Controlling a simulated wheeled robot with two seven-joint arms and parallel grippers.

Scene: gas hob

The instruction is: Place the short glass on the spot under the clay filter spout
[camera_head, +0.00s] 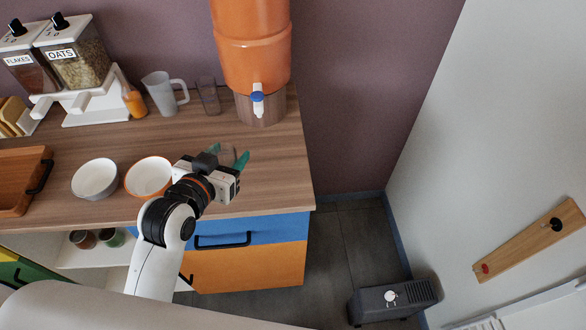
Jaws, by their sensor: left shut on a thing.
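The clay filter (250,50) is a large orange vessel on a round wooden stand at the back right of the counter. Its white spout (258,104) with a blue tap faces forward. My left gripper (228,160) is over the counter, in front of and slightly left of the spout. Its teal fingers are shut on a small clear glass (226,152), which looks like the short glass. The gripper hides much of this glass, and I cannot tell whether its base touches the counter. The counter directly below and in front of the spout looks bare. My right gripper is out of view.
A taller clear glass (208,96) and a white jug (163,93) stand at the back, left of the filter. An orange-rimmed bowl (149,174) and a white bowl (95,178) are left of my gripper. The counter (280,165) is clear at the right.

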